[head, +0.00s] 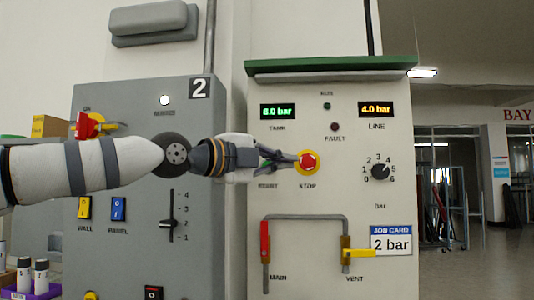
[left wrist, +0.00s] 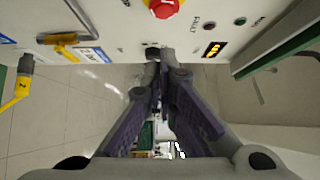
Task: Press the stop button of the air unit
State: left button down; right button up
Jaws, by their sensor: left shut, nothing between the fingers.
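The air unit is a pale panel (head: 340,200) with a green top edge. Its stop button (head: 309,162) is a red mushroom head on a yellow ring, above the label STOP; it also shows at the top edge of the left wrist view (left wrist: 165,6). My left gripper (head: 292,158) is shut and empty, its fingertips at the left edge of the button in the head view. In the left wrist view its closed fingertips (left wrist: 160,55) lie below the button in the picture. I cannot tell whether they touch anything. The gripper hides the area above the RESET label. My right gripper is not in view.
A grey cabinet (head: 120,250) marked 2 stands left, behind my left arm. On the air unit are a dial (head: 380,172), a red MAIN lever (head: 265,242), a yellow VENT lever (head: 358,253) and a job card (head: 390,241) reading 2 bar. Open floor lies right.

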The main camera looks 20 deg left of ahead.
pick_arm(q)
jog(key=v, duration=0.3)
jog(key=shift+s+d+r, duration=0.1)
jog(key=shift+s+r, duration=0.1)
